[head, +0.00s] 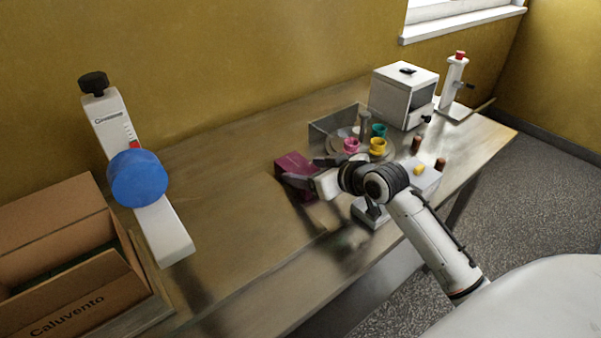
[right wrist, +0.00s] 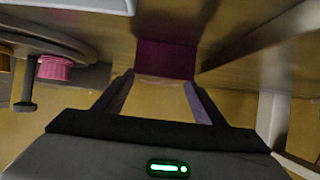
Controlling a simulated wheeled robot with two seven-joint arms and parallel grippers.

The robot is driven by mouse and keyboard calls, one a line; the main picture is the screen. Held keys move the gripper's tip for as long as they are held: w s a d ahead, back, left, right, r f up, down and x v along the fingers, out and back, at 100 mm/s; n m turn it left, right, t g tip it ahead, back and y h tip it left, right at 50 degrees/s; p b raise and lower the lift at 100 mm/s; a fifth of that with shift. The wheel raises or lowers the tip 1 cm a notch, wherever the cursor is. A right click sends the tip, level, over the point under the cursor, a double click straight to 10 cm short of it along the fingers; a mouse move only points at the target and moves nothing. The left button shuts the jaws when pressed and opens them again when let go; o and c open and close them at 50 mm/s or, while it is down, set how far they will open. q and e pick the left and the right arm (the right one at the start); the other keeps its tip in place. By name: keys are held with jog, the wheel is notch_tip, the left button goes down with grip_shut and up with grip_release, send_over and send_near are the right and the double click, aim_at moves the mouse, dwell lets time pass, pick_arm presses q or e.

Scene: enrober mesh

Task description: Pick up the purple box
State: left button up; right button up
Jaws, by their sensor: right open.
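The purple box (head: 294,167) stands on the table left of the round turntable, partly hidden by my right gripper in the head view. My right gripper (head: 299,171) is open, with its fingers at the box. In the right wrist view the purple box (right wrist: 165,58) shows straight ahead, beyond and between the open fingertips (right wrist: 158,80). I cannot tell whether the fingers touch it. My left gripper is not in view.
A turntable with pink (head: 351,145), yellow (head: 377,147) and teal (head: 378,130) cups stands right of the box. A white cabinet (head: 391,92) stands behind. A cardboard box (head: 75,285) and a white device with a blue disc (head: 138,177) are at left. The middle-left tabletop is clear.

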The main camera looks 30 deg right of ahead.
aim_at(303, 170)
jog(key=shift+x, duration=1.5)
jog(key=shift+r, duration=0.15)
jog(key=c, duration=0.9)
